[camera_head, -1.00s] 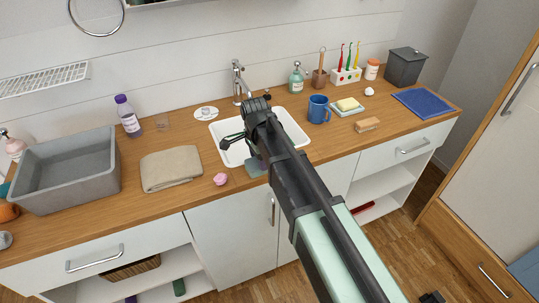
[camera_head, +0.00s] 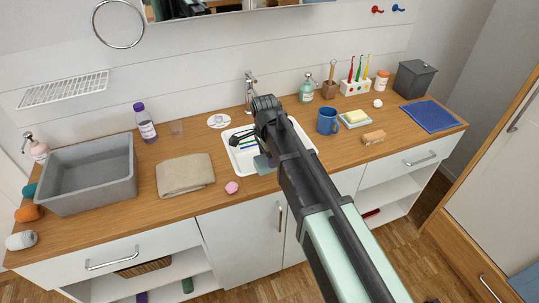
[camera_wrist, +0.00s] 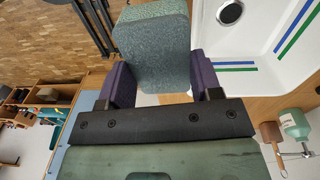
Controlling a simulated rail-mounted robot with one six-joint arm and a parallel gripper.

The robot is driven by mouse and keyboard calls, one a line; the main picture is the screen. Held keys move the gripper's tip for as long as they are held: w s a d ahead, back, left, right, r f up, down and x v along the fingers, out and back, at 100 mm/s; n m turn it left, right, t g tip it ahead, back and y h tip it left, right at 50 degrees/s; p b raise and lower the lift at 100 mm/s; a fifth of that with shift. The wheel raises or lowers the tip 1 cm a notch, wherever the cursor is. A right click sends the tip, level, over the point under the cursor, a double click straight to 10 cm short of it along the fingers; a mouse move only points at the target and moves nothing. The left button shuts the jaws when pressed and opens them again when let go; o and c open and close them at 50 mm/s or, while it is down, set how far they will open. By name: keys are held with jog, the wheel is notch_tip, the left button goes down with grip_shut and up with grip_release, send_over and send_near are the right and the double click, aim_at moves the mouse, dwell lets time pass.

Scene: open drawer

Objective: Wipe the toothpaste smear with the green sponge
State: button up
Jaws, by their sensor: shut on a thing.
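My gripper (camera_wrist: 153,85) is shut on the green sponge (camera_wrist: 153,50), a grey-green block with rounded corners between its purple fingers. In the head view the sponge (camera_head: 264,164) is over the front of the white sink (camera_head: 238,167), partly hidden by my arm; whether it touches the sink I cannot tell. Blue and green streaks (camera_wrist: 295,27) lie on the white sink floor in the wrist view, to the right of the sponge and apart from it. They also show in the head view (camera_head: 248,145). I cannot tell for sure that they are the toothpaste smear.
A tap (camera_head: 250,90) stands behind the sink. A grey basin (camera_head: 90,195) is at far left.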

notch_tip(320, 180, up, 3)
jog(key=p, duration=0.3)
jog(key=shift+r, duration=0.1)
dwell(0.3)
